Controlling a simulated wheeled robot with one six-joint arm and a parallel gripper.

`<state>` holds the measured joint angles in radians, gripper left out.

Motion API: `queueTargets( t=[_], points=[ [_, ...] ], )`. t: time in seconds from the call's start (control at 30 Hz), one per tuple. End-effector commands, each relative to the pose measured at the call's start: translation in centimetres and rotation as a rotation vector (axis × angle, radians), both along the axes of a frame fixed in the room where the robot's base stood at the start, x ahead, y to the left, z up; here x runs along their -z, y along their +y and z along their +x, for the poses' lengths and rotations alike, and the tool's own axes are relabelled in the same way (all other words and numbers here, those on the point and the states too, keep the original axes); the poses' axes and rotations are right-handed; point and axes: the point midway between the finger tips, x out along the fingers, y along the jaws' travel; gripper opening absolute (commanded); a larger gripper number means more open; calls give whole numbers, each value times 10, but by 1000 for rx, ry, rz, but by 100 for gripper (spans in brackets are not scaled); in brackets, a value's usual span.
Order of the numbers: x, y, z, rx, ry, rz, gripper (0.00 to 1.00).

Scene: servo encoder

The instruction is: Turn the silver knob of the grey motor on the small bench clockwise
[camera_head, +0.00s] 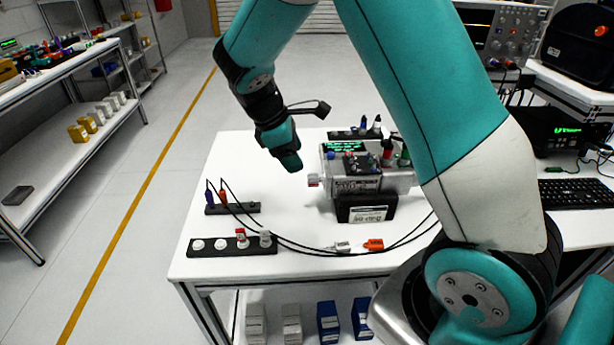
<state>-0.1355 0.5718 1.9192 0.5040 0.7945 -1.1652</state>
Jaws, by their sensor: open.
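The grey motor (358,182) sits on a black block (366,208) on the small white bench (310,222). Its small silver knob (313,180) sticks out from the motor's left side, with a reddish mark on it. My gripper (291,164) hangs over the bench, above and to the left of the knob in the picture, and looks apart from it. Nothing shows between its jaws, and the fingers are hard to make out at this size.
Black strips with plugs and white caps (232,246) lie at the bench's front left. The bench top left of the knob is clear.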

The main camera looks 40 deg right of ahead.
Motion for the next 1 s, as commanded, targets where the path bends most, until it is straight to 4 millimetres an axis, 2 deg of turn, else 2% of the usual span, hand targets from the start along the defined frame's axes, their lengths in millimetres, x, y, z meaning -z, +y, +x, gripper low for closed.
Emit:
queueTargets(
  t=[0.1, 0.33, 0.5, 0.8, 0.87, 1.0],
  points=[
    [25, -11, -6, 3, 6, 1, 61],
    [61, -26, -11, 3, 3, 0, 61],
    [72, -30, -12, 4, 0, 1, 61],
    [74, -31, -12, 3, -2, 0, 61],
    [74, -31, -12, 2, -1, 1, 50],
    [74, -31, -12, 2, -1, 1, 18]
  ],
)
